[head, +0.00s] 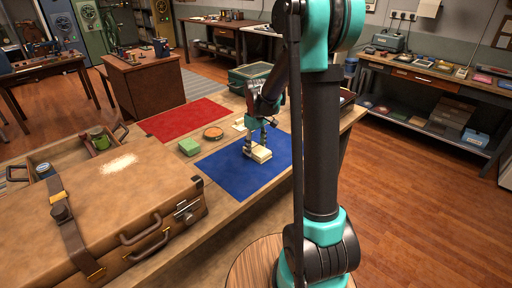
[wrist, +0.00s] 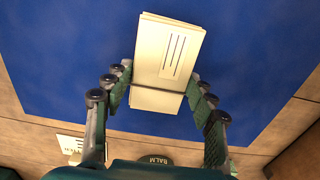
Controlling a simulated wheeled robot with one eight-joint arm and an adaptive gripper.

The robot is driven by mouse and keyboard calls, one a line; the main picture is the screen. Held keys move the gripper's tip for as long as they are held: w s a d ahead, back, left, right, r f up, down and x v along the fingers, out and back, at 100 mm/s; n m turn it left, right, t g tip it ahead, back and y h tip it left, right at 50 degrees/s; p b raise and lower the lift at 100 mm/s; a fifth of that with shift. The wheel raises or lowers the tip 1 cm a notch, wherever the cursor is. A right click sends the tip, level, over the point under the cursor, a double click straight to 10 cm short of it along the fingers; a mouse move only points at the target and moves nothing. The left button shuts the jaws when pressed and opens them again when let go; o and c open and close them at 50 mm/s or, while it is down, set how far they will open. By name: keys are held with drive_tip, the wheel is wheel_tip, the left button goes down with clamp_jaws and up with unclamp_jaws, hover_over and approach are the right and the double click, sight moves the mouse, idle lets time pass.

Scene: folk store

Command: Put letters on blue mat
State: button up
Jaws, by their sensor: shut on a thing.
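The letters (head: 262,155) are a cream bundle tied with a dark string. In the wrist view the bundle (wrist: 172,55) lies between my two fingers, with dark lines on its top envelope. My gripper (head: 256,142) is shut on the letters from both sides, and its fingers (wrist: 160,86) point down toward the mat. The blue mat (head: 228,172) lies flat on the wooden table, and it fills much of the wrist view (wrist: 60,60). The letters are over the mat, inside its edges. I cannot tell whether they touch it.
A red mat (head: 185,118) lies behind. A large brown suitcase (head: 110,205) takes up the left front. A green box (head: 249,72) is at the back.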

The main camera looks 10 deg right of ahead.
sight(256, 148)
drive_tip(key=o, duration=1.2)
drive_tip(key=shift+f, duration=0.1)
wheel_tip(256, 148, up, 12)
drive_tip(key=s+d+f+m+t, duration=0.1)
drive_tip(key=s+f, duration=0.3)
drive_tip(key=s, duration=0.4)
drive_tip(key=s+d+f+m+t, duration=0.1)
drive_tip(key=s+d+f+m, duration=0.1)
drive_tip(key=s, duration=0.6)
drive_tip(key=s+d+f+m+t, duration=0.2)
drive_tip(key=s+f+m, duration=0.2)
drive_tip(key=s+f, duration=0.3)
drive_tip(key=shift+s+d, duration=0.25)
drive_tip(key=shift+s, duration=0.25)
